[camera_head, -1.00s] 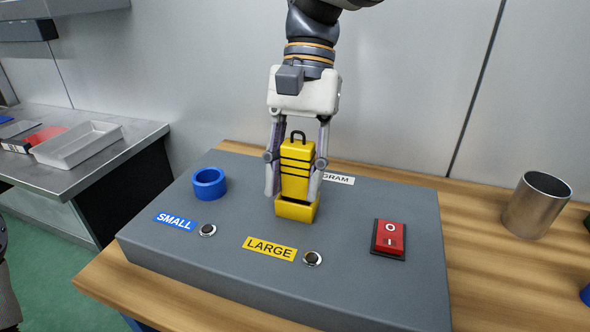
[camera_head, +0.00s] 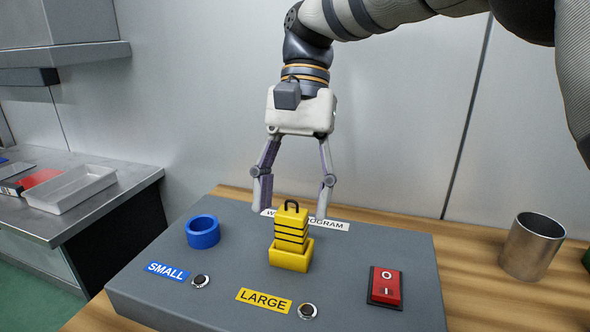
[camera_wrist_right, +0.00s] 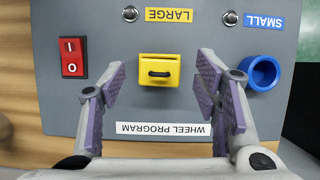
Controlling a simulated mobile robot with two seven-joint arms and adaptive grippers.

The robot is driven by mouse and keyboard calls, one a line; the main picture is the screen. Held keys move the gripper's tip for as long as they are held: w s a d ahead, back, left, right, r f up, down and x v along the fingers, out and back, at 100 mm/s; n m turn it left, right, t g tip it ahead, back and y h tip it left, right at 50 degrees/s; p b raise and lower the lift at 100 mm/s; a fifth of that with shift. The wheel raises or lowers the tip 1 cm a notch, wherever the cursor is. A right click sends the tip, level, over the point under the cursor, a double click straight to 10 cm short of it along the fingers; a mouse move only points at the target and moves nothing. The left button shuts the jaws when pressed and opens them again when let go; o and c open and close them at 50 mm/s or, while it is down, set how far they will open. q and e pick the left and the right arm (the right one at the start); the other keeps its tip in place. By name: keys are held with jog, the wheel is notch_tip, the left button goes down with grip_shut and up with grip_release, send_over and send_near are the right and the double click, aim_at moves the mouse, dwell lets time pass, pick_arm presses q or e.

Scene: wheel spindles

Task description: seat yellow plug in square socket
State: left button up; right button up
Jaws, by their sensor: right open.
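The wrist view shows the plug (camera_wrist_right: 160,66) from above, squarely within the socket outline. My right gripper (camera_head: 292,208) is open above and behind the plug, fingers spread to either side and apart from it. In the wrist view, both purple finger pads (camera_wrist_right: 160,85) are clear of the plug. My left gripper is out of view.
The panel (camera_head: 205,270) carries a blue round socket (camera_head: 203,231), SMALL and LARGE labels with buttons, and a red switch (camera_head: 385,287). A metal cup (camera_head: 531,246) stands on the wooden table at right. A side bench at left holds a grey tray (camera_head: 70,190).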

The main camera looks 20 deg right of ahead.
jog(key=v, duration=0.7)
jog(key=shift+r, duration=0.1)
